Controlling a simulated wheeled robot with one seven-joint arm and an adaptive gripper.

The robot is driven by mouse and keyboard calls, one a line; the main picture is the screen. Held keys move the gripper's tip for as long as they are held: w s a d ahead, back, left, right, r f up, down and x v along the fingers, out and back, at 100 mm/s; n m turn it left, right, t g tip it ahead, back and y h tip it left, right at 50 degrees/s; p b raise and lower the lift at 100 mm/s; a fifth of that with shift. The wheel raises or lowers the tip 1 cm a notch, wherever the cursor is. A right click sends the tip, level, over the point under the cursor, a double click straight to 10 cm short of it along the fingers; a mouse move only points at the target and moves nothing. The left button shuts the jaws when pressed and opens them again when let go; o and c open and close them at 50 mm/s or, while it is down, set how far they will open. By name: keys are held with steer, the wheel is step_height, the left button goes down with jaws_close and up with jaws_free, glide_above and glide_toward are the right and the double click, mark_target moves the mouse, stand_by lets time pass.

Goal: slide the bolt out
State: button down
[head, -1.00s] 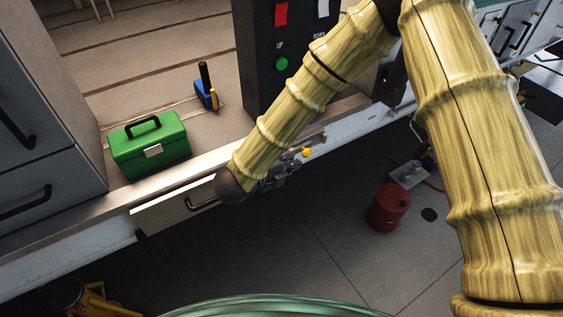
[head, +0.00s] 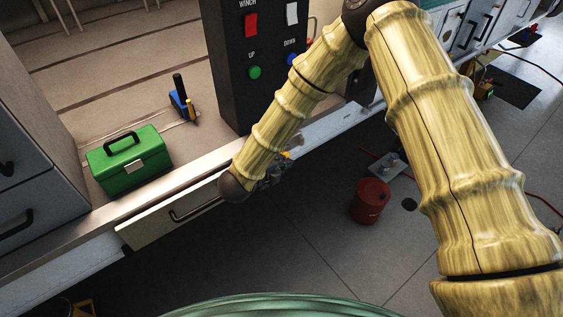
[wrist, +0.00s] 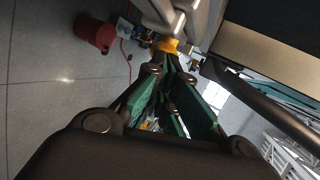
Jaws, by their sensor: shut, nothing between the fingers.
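A small yellow piece (head: 286,154) shows just beyond my arm in the head view, by the bench's front edge. In the wrist view a yellow piece (wrist: 168,45) sits just past my fingertips, beside grey metal parts (wrist: 165,14). It may be the bolt's knob, but I cannot tell for sure. My gripper (wrist: 168,68) has green finger pads that converge toward the tips; it is shut and empty. The tips are close to the yellow piece; whether they touch it is unclear. In the head view my gripper (head: 268,172) is mostly hidden behind my arm.
A pale drawer (head: 150,226) with a dark handle is in the bench front, left of my wrist. A green toolbox (head: 130,161) and a black switch panel (head: 256,100) stand on the bench. A red can (head: 370,201) stands on the floor, which is otherwise largely clear nearby.

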steer(key=w+d, duration=0.1)
steer(key=w+d+b, duration=0.1)
steer(key=d, duration=0.1)
steer(key=w+d+b, duration=0.1)
steer(key=shift+w+d, duration=0.25)
steer(key=shift+d, duration=0.15)
steer(key=shift+r, duration=0.1)
steer(key=b+v, duration=0.2)
steer(key=v, duration=1.2)
steer(key=shift+b, duration=0.4)
